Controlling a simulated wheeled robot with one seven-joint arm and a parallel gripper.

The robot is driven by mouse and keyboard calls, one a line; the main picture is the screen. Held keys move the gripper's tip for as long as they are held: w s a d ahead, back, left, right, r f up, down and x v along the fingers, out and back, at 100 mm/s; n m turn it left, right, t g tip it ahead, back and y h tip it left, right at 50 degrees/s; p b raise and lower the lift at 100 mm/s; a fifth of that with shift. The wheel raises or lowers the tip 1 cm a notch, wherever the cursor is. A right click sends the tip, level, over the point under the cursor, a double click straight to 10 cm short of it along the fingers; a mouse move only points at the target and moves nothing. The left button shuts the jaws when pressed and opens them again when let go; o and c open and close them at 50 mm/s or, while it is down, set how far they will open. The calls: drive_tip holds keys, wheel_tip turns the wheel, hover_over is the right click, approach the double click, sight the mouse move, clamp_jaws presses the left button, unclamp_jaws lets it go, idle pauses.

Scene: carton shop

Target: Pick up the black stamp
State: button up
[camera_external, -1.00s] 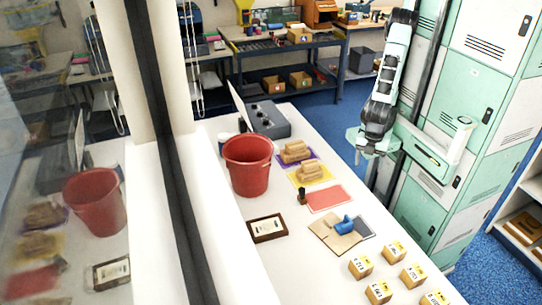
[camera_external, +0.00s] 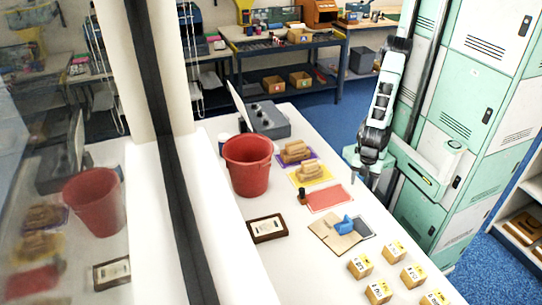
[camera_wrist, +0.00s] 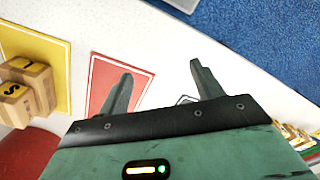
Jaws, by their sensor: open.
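The black stamp (camera_external: 302,195) stands small and dark on the white table, at the left corner of the red mat (camera_external: 330,198). My gripper (camera_external: 363,180) is open and empty, pointing down near the table's right edge. It is to the right of the stamp and apart from it. In the wrist view the two fingers of my gripper (camera_wrist: 160,70) are spread, with one in front of the red mat (camera_wrist: 105,72). I cannot make out the stamp in the wrist view.
A red bucket (camera_external: 248,165) and a framed card (camera_external: 267,228) are left of the stamp. Wooden blocks lie on yellow (camera_external: 325,180) and purple mats behind. Cardboard (camera_external: 330,238) with a blue object (camera_external: 344,225) and several numbered boxes (camera_external: 393,251) are in front. Lockers (camera_external: 425,200) stand right.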

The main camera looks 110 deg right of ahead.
drive_tip(key=c, duration=0.4)
drive_tip(key=shift+c, duration=0.2)
drive_tip(key=shift+a, duration=0.1)
